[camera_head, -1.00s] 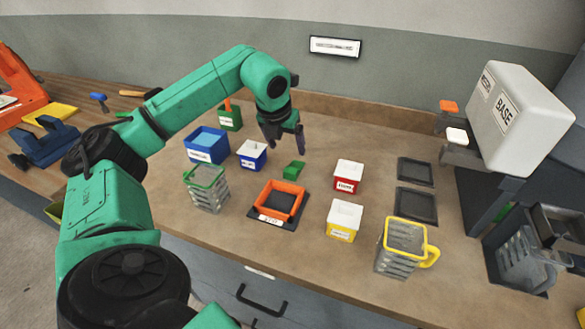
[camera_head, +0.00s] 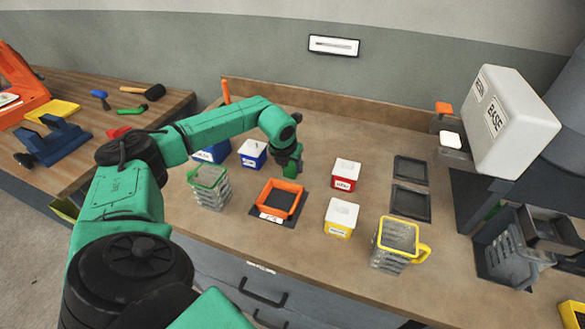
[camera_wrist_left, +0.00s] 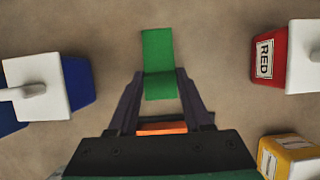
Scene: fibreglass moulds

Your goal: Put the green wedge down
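The green wedge (camera_wrist_left: 158,52) is between the two dark fingertips of my left gripper (camera_wrist_left: 160,76) in the left wrist view. The fingers lie close against its two sides, with no clear gap. One end sticks out beyond the fingertips. In the head view my left gripper (camera_head: 290,168) is low over the bench, behind the orange frame, and mostly hides the wedge. I cannot tell whether the wedge touches the bench. My right gripper is not in view.
The orange frame (camera_head: 296,188) lies on a dark mat in front of the gripper. A blue box (camera_head: 252,148), red box (camera_head: 346,168), yellow box (camera_head: 341,228) and green-rimmed container (camera_head: 207,178) stand around. Two dark mats (camera_head: 410,202) lie bare at the right.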

